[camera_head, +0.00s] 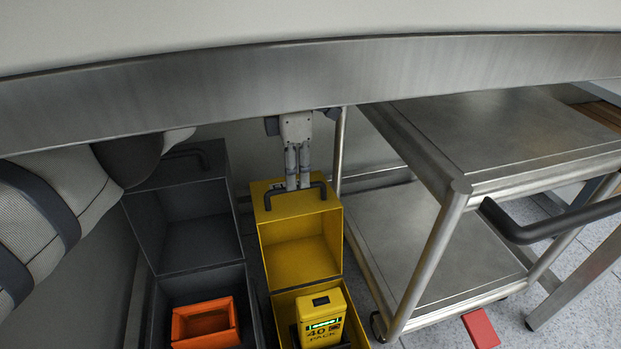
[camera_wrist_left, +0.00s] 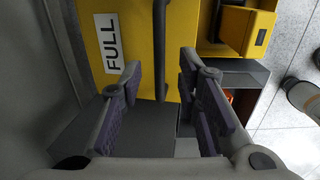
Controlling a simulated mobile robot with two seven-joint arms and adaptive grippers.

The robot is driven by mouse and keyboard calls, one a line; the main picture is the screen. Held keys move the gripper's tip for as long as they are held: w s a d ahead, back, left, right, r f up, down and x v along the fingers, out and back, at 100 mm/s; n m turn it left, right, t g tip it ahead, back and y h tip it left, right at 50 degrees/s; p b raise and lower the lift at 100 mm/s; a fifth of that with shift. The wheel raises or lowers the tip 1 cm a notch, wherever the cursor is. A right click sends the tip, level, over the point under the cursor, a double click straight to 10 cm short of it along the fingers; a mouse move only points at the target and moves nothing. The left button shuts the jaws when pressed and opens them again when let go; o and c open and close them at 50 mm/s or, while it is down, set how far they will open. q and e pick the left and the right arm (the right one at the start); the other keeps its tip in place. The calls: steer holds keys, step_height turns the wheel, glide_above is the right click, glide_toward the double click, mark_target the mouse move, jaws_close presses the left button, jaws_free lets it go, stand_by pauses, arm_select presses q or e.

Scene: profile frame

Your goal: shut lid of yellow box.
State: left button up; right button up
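The yellow box (camera_head: 274,310) stands on the floor, its lid (camera_head: 300,247) raised and open at the back. A dark handle (camera_head: 296,190) is on the lid; it also shows as a black bar in the left wrist view (camera_wrist_left: 160,45). The lid's yellow face with a FULL label (camera_wrist_left: 112,42) shows there too. My left gripper (camera_head: 298,185) points down at the lid's handle. In the left wrist view its fingers (camera_wrist_left: 162,92) are apart, with the bar's end reaching between them; I cannot tell whether they touch it. My right gripper is out of view.
A yellow battery-like pack (camera_head: 322,318) sits in the yellow box. A dark grey open box (camera_head: 190,228) with an orange bin (camera_head: 206,323) stands to the left. A metal cart (camera_head: 425,245) stands close on the right. A metal edge (camera_head: 300,82) crosses above.

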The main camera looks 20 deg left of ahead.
arm_select(q)
step_height(320, 180, down, 3)
steer(key=shift+r+b, duration=0.1)
steer(key=shift+b, duration=0.2)
jaws_close()
steer(key=shift+r, duration=0.1)
